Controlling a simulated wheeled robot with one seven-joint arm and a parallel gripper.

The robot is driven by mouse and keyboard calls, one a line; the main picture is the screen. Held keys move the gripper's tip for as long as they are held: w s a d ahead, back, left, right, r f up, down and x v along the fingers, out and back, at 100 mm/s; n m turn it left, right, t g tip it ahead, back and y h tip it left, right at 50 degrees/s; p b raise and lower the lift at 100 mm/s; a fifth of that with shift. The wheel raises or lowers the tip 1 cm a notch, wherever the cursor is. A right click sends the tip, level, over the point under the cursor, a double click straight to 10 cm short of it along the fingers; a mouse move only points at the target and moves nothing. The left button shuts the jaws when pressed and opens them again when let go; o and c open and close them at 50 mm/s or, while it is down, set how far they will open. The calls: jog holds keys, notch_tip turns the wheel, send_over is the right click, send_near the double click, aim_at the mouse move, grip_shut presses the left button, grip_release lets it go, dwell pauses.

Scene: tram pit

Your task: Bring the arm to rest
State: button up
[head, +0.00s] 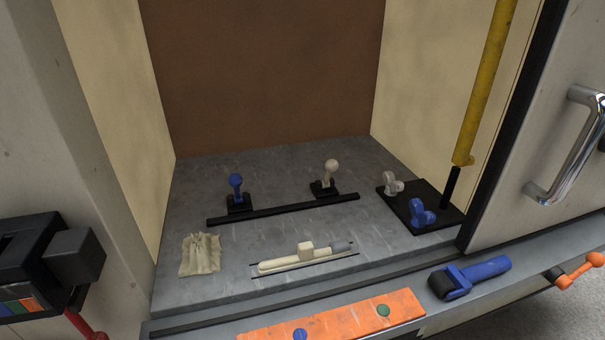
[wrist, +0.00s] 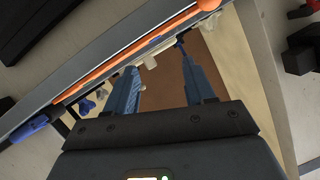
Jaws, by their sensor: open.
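My gripper (wrist: 158,62) shows only in the wrist view, where its two blue-grey fingers stand apart with nothing held between them. The arm and gripper do not show in the head view. Through the gap between the fingers the wrist view shows part of the brown back wall (wrist: 164,88) of the pit. The orange strip (wrist: 140,53) crosses beyond the fingertips. I cannot tell how far the fingertips are from it.
The pit floor holds a blue-knobbed lever (head: 236,190), a white-knobbed lever (head: 329,175), a cloth (head: 201,254), a cream tool (head: 300,259) and a black plate (head: 440,217) with two wing knobs. A yellow pole (head: 485,80) stands right. A blue-handled roller (head: 470,277) lies on the ledge.

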jog(key=s+d+r+t+h, duration=0.1)
jog(key=s+d+r+h, duration=0.1)
jog(key=s+d, duration=0.7)
jog(key=s+d+r+h, duration=0.2)
jog(key=s+d+h, duration=0.2)
jog(key=s+d, duration=0.4)
jog(key=s, duration=0.4)
jog(key=shift+s+d+m+t, duration=0.15)
jog(key=shift+d+m+t, duration=0.15)
jog(key=shift+d+t, duration=0.1)
